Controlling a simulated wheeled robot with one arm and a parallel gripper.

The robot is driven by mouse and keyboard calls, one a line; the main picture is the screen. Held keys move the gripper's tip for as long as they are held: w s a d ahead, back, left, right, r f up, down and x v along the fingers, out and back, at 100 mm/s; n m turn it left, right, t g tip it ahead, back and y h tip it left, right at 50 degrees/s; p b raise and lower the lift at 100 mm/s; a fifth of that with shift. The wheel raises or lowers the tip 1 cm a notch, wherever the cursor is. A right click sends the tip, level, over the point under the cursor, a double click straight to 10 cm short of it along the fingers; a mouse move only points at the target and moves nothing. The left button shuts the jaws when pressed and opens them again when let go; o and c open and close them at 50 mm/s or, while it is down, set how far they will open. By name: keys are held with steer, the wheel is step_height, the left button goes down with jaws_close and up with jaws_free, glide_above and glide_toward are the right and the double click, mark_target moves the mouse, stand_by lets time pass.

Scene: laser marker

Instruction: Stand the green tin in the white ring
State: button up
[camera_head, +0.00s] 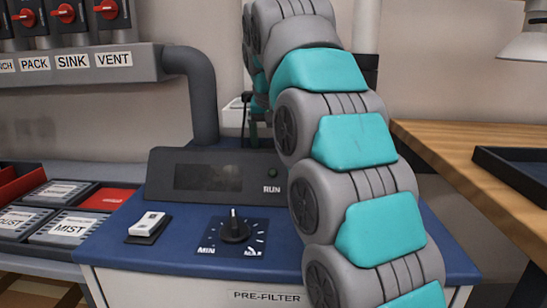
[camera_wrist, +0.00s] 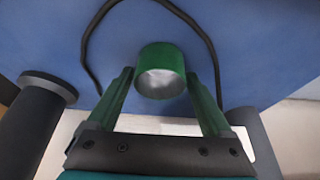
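The green tin (camera_wrist: 162,57) shows in the wrist view, with a pale silvery round end turned to the camera. It lies between the tips of the two green fingers of my gripper (camera_wrist: 160,80). The fingers are very close on both sides of it; I cannot tell whether they touch it. In the head view my arm hides most of what is behind it, and the tin cannot be made out there. I cannot make out the white ring in either view.
A blue-topped machine (camera_head: 190,232) with a dial (camera_head: 235,228) and a white switch (camera_head: 147,223) stands below my arm. A black cable (camera_wrist: 88,50) curves over the blue surface behind the tin. A wooden bench (camera_head: 470,150) with a dark tray (camera_head: 515,165) is right.

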jaws_close()
stand_by(0.5)
